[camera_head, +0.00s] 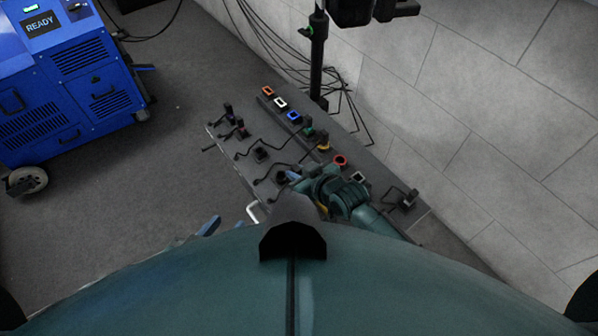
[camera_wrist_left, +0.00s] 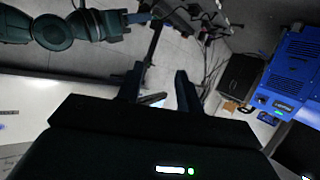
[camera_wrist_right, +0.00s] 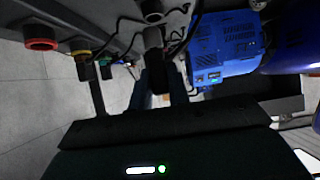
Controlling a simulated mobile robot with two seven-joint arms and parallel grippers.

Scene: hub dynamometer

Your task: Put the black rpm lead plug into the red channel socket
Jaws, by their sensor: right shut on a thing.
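My right gripper (camera_wrist_right: 158,88) is shut on a black plug (camera_wrist_right: 156,72) in the right wrist view. I cannot read a label on the plug. The red socket (camera_wrist_right: 40,36) is at the upper left of the right wrist view, apart from the plug; in the head view it is a red ring (camera_head: 340,161) on the bench's raised strip. My left gripper (camera_wrist_left: 158,92) is open and empty, away from the bench; one blue finger (camera_head: 210,226) shows in the head view.
The strip holds orange (camera_head: 267,91), white (camera_head: 281,103), blue (camera_head: 294,117), green (camera_head: 309,131) and yellow (camera_head: 324,146) sockets. Other black plugs (camera_head: 260,154) with leads stand along the bench. A black stand (camera_head: 318,55) rises behind it. A blue cabinet (camera_head: 60,85) stands left.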

